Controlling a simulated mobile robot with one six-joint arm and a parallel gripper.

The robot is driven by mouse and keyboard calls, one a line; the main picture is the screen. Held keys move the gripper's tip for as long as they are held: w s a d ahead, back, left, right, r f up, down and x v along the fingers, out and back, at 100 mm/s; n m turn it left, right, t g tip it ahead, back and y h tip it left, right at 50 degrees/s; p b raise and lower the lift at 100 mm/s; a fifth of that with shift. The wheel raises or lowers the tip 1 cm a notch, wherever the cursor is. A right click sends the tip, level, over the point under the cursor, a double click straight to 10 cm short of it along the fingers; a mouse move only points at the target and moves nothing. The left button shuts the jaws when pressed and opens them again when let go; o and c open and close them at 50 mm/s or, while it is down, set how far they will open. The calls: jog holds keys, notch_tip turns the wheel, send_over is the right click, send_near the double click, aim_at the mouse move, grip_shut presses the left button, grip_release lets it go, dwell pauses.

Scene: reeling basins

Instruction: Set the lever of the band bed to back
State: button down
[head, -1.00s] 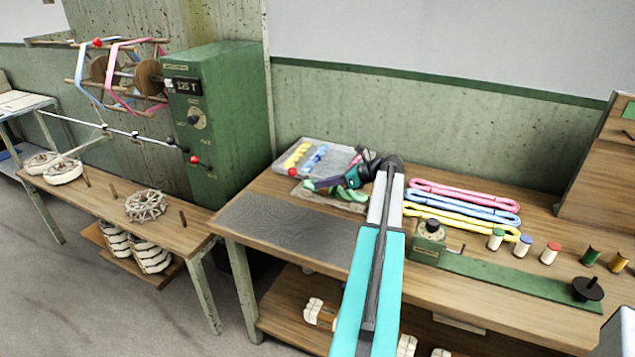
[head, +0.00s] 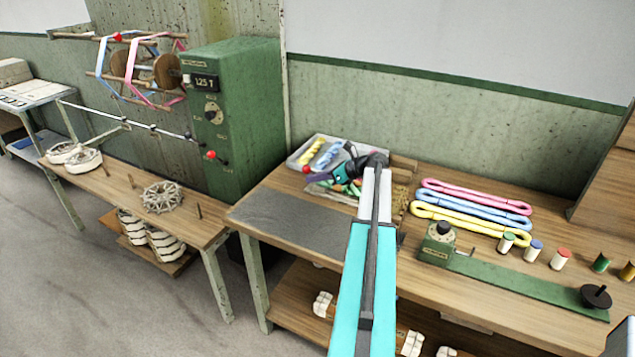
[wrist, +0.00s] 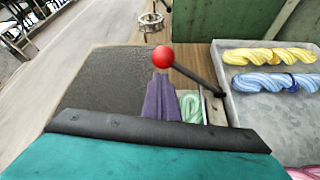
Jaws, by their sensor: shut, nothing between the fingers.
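The lever has a red ball knob (wrist: 162,58) on a black rod, in the wrist view. The rod slants down right to a pale mount beside a green skein (wrist: 193,108). The knob also shows in the head view (head: 307,169), at the left end of the band bed area, in front of the tray. My gripper's purple fingers (wrist: 160,98) are shut and empty. In the wrist view their tips appear just below the knob; I cannot tell whether they touch it. In the head view my gripper (head: 314,178) is close beside the knob, and my arm hides part of the bed.
A grey tray (wrist: 235,118) with yellow and blue skeins lies beside the lever. A dark mat (head: 285,226) covers the bench's left part. Pink, blue and yellow bands (head: 475,208) lie to the right. A green machine (head: 250,110) with its own red-knobbed lever (head: 212,155) stands left.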

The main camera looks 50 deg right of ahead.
jog(key=shift+w+r, duration=0.1)
jog(key=shift+r, duration=0.3)
jog(key=shift+d+r+p, duration=0.15)
jog(key=shift+p, duration=0.15)
